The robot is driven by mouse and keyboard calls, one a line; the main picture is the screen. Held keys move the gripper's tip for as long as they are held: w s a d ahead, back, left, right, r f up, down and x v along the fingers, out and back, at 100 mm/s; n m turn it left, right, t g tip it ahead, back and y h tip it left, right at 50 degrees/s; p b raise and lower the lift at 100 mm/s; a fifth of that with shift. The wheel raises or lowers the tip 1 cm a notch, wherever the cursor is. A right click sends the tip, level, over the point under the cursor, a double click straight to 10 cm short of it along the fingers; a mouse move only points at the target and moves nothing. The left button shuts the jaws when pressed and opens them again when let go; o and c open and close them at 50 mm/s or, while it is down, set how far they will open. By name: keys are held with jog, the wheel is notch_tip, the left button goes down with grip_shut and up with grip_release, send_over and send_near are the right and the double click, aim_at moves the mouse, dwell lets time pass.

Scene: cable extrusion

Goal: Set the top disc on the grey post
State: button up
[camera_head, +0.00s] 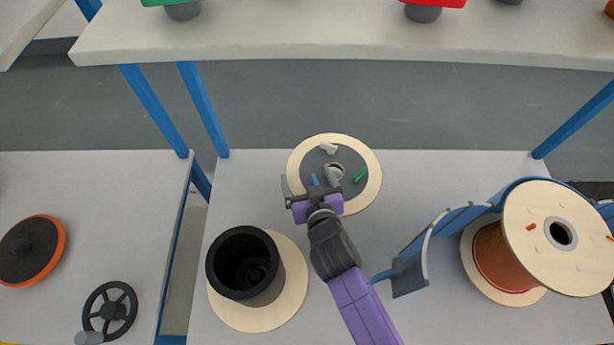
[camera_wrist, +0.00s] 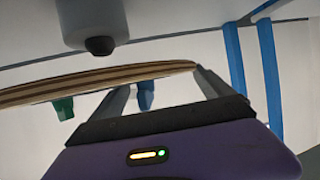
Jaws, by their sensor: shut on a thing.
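The top disc (camera_head: 369,193), a pale wooden ring with a dark grey middle, is held out flat in the head view. Small green, blue and white pieces and a grey centre piece show on its face. My gripper (camera_head: 313,188) is shut on its near left rim. The wrist view looks upside down; there the disc (camera_wrist: 60,88) shows edge-on at the fingers. A grey post (camera_wrist: 92,18) with a narrower dark tip stands on its underside, with a visible gap to the edge. The disc hides the post in the head view.
A black open cylinder (camera_head: 226,277) on a wooden disc (camera_head: 291,284) stands left of my arm. A large spool (camera_head: 527,224) and curved blue-grey pieces (camera_head: 411,276) are at right. A raised shelf (camera_head: 310,30) on blue legs lies beyond. Left is another table (camera_head: 110,195).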

jog(key=shift+f+b, duration=1.25)
jog(key=shift+f, duration=0.55)
jog(key=shift+f+b, duration=0.4)
jog(key=shift+b, duration=0.1)
jog(key=o, duration=1.4)
jog(key=shift+s, duration=0.1)
jog(key=shift+s+d, duration=0.1)
jog(key=p+v, duration=0.4)
jog(key=v, duration=0.6)
jog(key=shift+s, duration=0.4)
jog(key=shift+r, duration=0.15)
